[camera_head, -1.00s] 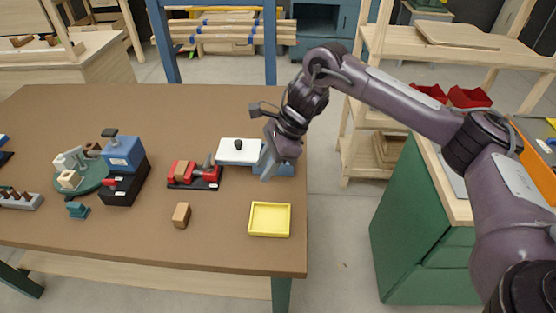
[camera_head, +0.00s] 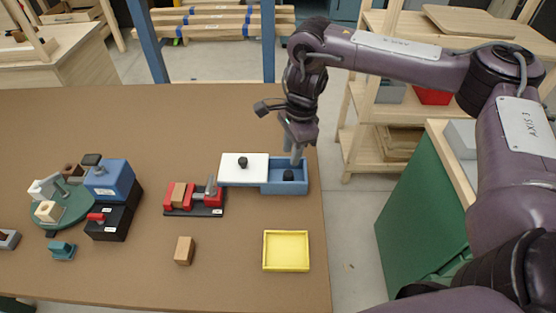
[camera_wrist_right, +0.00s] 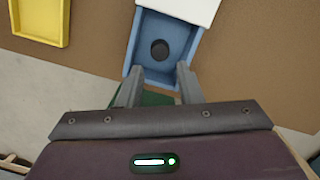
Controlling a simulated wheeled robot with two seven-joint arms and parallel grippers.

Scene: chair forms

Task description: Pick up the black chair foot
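The black chair foot (camera_head: 288,175) is a small dark round piece on the floor of the open blue box (camera_head: 304,185). The right wrist view shows it (camera_wrist_right: 160,49) inside the blue walls, ahead of the fingertips. My right gripper (camera_head: 297,158) points down at the box's back edge, its fingertips above or just within the box; the exact height is unclear. In the wrist view its two fingers (camera_wrist_right: 158,80) are apart with nothing between them. A white lid (camera_head: 232,173) with a black knob (camera_head: 242,162) lies left of the open part. My left gripper is out of view.
A yellow tray (camera_head: 286,251) lies in front of the box. A wooden block (camera_head: 184,251) and a red-and-black fixture (camera_head: 194,197) stand to the left. The blue and black boxes (camera_head: 113,180) are farther left. The table's right edge is close to the blue box.

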